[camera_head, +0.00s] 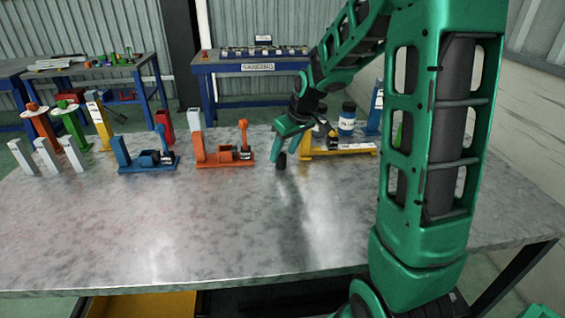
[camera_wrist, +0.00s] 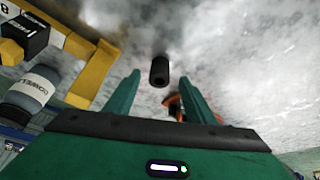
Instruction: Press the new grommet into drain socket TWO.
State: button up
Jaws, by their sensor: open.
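My gripper (camera_head: 283,150) is open over the metal table (camera_head: 190,230), between the orange and yellow fixtures. A short black cylinder with a dark hole in its end, which looks like the grommet (camera_wrist: 159,71), lies in line with the gap between the fingertips (camera_wrist: 157,82) in the wrist view. It also shows just by the fingers in the head view (camera_head: 281,161). I cannot tell whether it touches a finger. The blue fixture (camera_head: 140,160), orange fixture (camera_head: 215,155) and yellow fixture (camera_head: 340,148) stand along the table's back. I cannot read which one is socket TWO.
A bottle (camera_head: 347,118) stands behind the yellow fixture; it shows at the wrist view's left (camera_wrist: 35,88). Grey blocks (camera_head: 48,155) stand at the table's left end. The front and middle of the table are clear. My own arm covers the right side.

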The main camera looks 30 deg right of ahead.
aim_at(283, 156)
jog(key=shift+x, duration=0.75)
jog(key=shift+c, duration=0.6)
jog(key=c, duration=1.1)
jog(key=shift+c, duration=0.2)
notch_tip(283, 156, up, 10)
